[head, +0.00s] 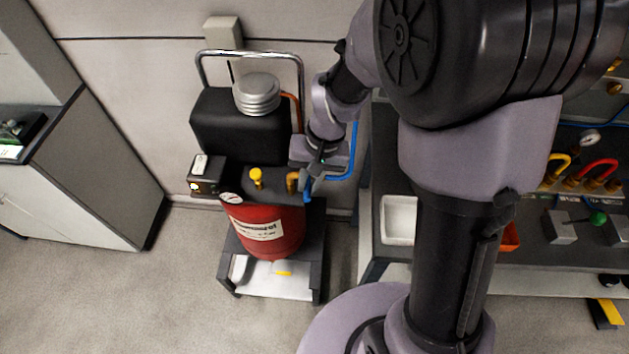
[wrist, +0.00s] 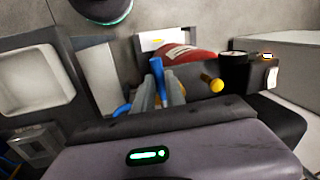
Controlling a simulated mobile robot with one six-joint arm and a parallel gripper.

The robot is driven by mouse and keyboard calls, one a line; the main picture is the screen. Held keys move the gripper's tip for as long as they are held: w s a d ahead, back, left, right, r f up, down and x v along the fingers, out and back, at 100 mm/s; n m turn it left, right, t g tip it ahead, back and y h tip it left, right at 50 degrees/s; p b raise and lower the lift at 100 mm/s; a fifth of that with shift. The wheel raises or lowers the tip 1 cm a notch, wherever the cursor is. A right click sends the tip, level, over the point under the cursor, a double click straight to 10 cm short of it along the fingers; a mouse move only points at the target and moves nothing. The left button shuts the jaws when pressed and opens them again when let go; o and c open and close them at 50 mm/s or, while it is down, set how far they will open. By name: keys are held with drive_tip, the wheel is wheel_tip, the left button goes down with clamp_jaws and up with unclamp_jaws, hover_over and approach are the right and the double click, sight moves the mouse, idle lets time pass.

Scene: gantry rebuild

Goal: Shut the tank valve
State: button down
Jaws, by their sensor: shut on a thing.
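The tank (head: 265,232) is a red cylinder under a compressor on a dark cart; part of its side shows in the wrist view (wrist: 188,54). The tank valve's blue lever (head: 307,194) is at the right end of the tank top, beside a brass fitting (head: 292,182). My gripper (head: 311,178) reaches down to it from the upper right. In the wrist view, the gripper's grey fingers (wrist: 163,90) are closed around the blue lever (wrist: 156,68), whose end stands out past them. The fingers hide the rest of the valve.
A yellow knob (head: 256,175), a pressure gauge (head: 231,198) and a black switch box (head: 205,174) sit left of the valve. A blue hose (head: 353,150) runs close to the gripper on the right. A workbench with a white tray (head: 398,220) stands to the right.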

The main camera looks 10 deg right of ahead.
drive_tip(key=shift+a+m, duration=0.35)
drive_tip(key=shift+m, duration=0.25)
drive_tip(key=shift+w, duration=0.1)
drive_tip(key=c, duration=1.4)
unclamp_jaws()
drive_tip(key=d+r+p, duration=0.1)
drive_tip(key=r, duration=0.4)
drive_tip(key=d+r+p, duration=0.1)
drive_tip(key=r+p, duration=0.1)
drive_tip(key=r, duration=0.4)
drive_tip(key=s+d+r+p, duration=0.1)
drive_tip(key=r+p, duration=0.1)
drive_tip(key=r, duration=0.4)
drive_tip(key=shift+s+d, duration=0.1)
drive_tip(key=shift+s, duration=0.1)
